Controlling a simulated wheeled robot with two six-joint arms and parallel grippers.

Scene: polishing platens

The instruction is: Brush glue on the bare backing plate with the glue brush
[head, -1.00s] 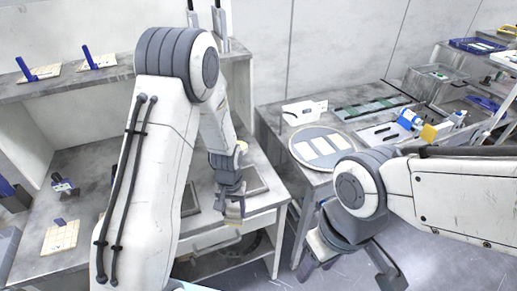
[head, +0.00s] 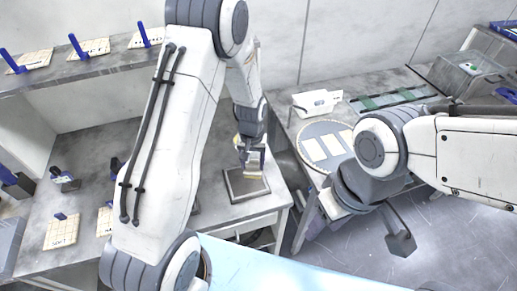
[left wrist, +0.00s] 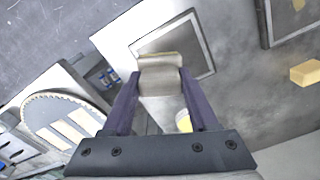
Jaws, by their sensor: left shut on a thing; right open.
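My left gripper (head: 252,158) is shut on the glue brush (left wrist: 160,75), which has a wide, pale grey-tan head. In the left wrist view the brush sits between the two purple fingers (left wrist: 158,105), its tip overlapping a grey square plate in a frame. In the head view this backing plate (head: 236,190) lies on the table near its right front corner, with the brush over it. I cannot tell whether the bristles touch it. My right gripper (head: 368,222) is open and empty over the floor.
A round platen (head: 311,130) with pale strips lies on the right bench beside a white device (head: 316,102). Tiled squares with blue handles stand on the left shelf (head: 90,47) and table. Another dark-framed plate (left wrist: 290,40) and a yellow block (left wrist: 305,73) lie nearby.

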